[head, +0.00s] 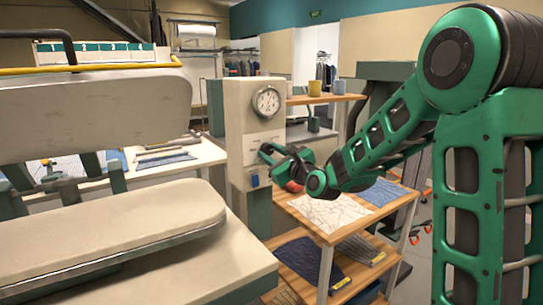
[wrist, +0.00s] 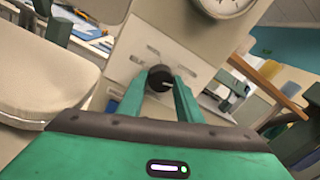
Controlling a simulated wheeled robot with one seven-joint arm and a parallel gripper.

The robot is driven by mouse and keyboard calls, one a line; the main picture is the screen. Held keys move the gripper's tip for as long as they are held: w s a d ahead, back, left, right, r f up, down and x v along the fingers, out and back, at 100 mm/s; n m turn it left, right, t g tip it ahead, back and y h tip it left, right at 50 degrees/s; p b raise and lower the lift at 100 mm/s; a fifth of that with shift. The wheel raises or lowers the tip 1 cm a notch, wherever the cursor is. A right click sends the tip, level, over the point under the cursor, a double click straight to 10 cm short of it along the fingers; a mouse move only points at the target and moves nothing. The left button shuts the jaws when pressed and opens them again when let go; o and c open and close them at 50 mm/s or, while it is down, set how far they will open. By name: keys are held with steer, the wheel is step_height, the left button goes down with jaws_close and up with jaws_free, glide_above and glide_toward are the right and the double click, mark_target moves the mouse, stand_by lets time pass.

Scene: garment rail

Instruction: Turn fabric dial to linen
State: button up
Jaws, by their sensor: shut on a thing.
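The fabric dial (wrist: 160,77) is a small black knob with a light pointer mark, on a pale plate (wrist: 143,50) with several label slots around it. The label words are too small to read. My gripper (wrist: 160,86) is shut on the dial, one green finger on each side of it. In the head view my gripper (head: 268,153) reaches the front of the cream control column (head: 238,125); the dial itself is hidden there by the fingers.
A round gauge (head: 267,101) sits above the dial. The press's padded upper plate (head: 90,115) and lower board (head: 110,235) stand at left.

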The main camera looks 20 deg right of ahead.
steer(key=shift+d+f+m, duration=0.25)
steer(key=shift+m, duration=0.45)
steer(key=o, duration=1)
steer(key=shift+a+r, duration=0.1)
steer(key=shift+a, duration=0.05)
steer(key=v, duration=1)
steer(key=shift+s, duration=0.3)
